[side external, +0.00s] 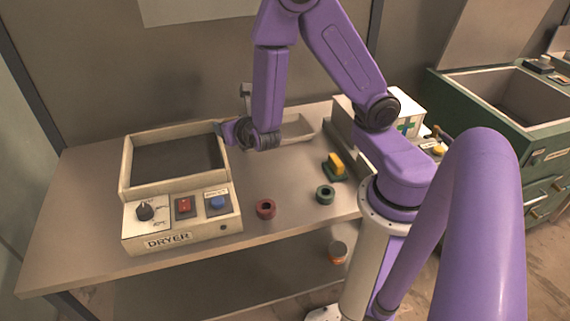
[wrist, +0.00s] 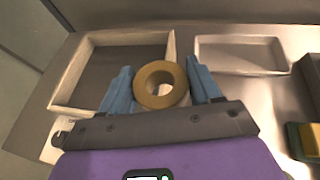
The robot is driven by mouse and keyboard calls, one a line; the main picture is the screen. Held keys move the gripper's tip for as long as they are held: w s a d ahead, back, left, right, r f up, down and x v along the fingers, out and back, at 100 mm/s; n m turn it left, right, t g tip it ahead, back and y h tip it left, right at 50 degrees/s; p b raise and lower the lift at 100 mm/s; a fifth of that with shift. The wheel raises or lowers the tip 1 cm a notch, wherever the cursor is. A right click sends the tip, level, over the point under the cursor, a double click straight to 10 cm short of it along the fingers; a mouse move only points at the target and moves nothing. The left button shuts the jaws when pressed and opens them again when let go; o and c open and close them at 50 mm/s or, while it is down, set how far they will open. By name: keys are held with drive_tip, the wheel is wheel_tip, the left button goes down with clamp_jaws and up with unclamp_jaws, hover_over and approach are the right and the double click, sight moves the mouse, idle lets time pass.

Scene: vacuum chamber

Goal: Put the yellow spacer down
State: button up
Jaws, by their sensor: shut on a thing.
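The yellow spacer (wrist: 142,88) is a thick ring in the wrist view, its round hole facing the camera. My gripper (wrist: 159,70) is shut on it, with one blue finger on each side. In the side external view my gripper (side external: 219,129) is at the back right corner of the dryer, above the table. The spacer cannot be made out in that view. In the wrist view the spacer overlaps the right wall of the dryer's open tray (wrist: 171,48); its height above the table is hard to tell.
The dryer (side external: 180,228) stands at left with an empty open top. A shallow pale tray (side external: 303,137) lies at the back. A red ring (side external: 265,209), a green ring (side external: 325,194) and a yellow block on a green base (side external: 336,166) stand on the table. The front middle is clear.

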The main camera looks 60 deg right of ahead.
drive_tip(key=s+d+f+m+g+h, duration=0.35)
drive_tip(key=s+d+f, duration=0.2)
drive_tip(key=f, duration=0.35)
drive_tip(key=m+g+h, duration=0.2)
drive_tip(key=m+g, duration=0.1)
drive_tip(key=m, duration=0.1)
hover_over(296, 181)
wheel_tip(296, 181, down, 6)
drive_tip(key=r, duration=0.1)
drive_tip(key=shift+f, duration=4.05)
drive_tip(key=shift+f, duration=0.15)
drive_tip(key=o, duration=1)
drive_tip(key=shift+o, duration=0.2)
